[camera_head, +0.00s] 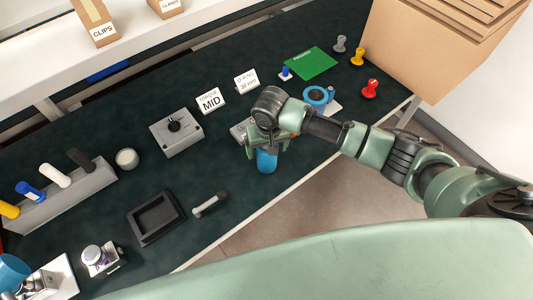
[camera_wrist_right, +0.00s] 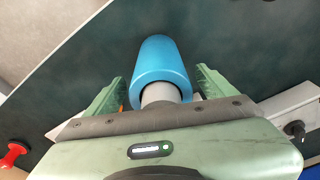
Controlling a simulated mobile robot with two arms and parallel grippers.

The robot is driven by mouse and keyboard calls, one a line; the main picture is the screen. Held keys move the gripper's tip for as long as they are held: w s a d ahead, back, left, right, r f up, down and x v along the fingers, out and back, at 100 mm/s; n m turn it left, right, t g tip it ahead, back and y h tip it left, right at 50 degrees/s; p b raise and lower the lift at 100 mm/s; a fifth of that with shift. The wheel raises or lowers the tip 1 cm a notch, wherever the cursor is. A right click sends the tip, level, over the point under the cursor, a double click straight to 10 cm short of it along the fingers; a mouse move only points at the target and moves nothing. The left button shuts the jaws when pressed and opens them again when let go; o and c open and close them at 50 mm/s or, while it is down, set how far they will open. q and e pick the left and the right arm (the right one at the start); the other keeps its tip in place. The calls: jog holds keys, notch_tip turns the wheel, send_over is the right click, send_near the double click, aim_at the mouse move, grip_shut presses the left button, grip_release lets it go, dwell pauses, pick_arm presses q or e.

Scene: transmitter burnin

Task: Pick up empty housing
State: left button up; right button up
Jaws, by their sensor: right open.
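The fingers are open, one on each side, and a gap shows beside the cylinder. I cannot tell whether its inside is empty. My left gripper is not in view.
Right of my gripper are a blue ring-shaped piece (camera_head: 316,96), a green card (camera_head: 310,64) and a red knob-like piece (camera_head: 370,89). Left are a grey knob box (camera_head: 177,132), a black tray (camera_head: 155,217) and a small grey-black tool (camera_head: 210,204). Cardboard (camera_head: 425,45) stands at back right.

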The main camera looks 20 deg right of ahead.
notch_tip(320, 180, down, 2)
jog(key=shift+w, duration=0.15)
jog(key=c, duration=1.8)
jog(key=shift+r, duration=0.1)
jog(key=shift+c, duration=0.2)
